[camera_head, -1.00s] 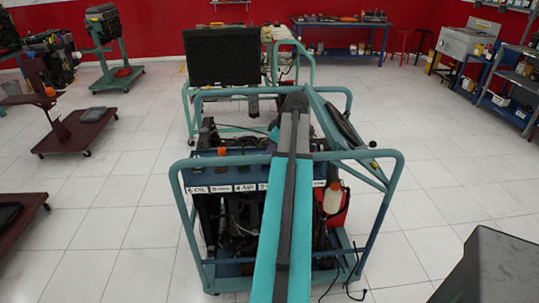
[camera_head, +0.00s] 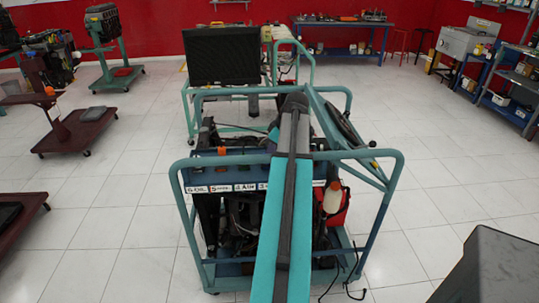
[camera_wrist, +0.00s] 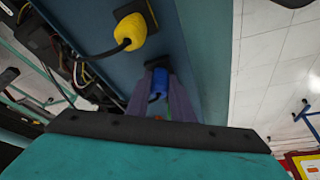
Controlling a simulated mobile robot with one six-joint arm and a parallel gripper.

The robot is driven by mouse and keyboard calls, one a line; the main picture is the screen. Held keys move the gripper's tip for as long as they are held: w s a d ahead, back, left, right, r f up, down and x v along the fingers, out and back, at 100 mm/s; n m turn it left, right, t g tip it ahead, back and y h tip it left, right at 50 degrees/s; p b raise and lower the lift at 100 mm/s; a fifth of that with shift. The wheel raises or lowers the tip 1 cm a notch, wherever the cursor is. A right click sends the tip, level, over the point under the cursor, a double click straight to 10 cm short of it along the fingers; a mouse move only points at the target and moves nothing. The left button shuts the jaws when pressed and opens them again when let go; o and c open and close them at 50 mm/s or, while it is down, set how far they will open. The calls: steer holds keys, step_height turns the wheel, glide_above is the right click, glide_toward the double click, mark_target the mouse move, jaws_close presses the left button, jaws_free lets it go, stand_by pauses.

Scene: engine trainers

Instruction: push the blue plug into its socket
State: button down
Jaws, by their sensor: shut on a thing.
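The blue plug (camera_wrist: 160,83) shows in the wrist view between the two fingers of my gripper (camera_wrist: 162,90). My gripper is shut on it. A dark cable bends down from the plug's near end. The plug's far end is at a dark socket (camera_wrist: 158,63) on the blue panel; I cannot tell how deep it sits. In the head view my arm covers the gripper and the plug.
A yellow plug (camera_wrist: 130,31) with a black cable sits in the panel (camera_wrist: 185,35) close by, to the upper left. Loose wires hang at the left. The teal tube frame (camera_head: 290,156) surrounds the trainer.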

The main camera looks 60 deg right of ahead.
steer(key=shift+f, duration=0.1)
stand_by(0.3)
steer(key=c, duration=1.5)
jaws_free()
steer(key=shift+o, duration=0.2)
steer(key=shift+s+r+p, duration=0.1)
steer(key=shift+r+p, duration=1.95)
steer(key=shift+r, duration=1.45)
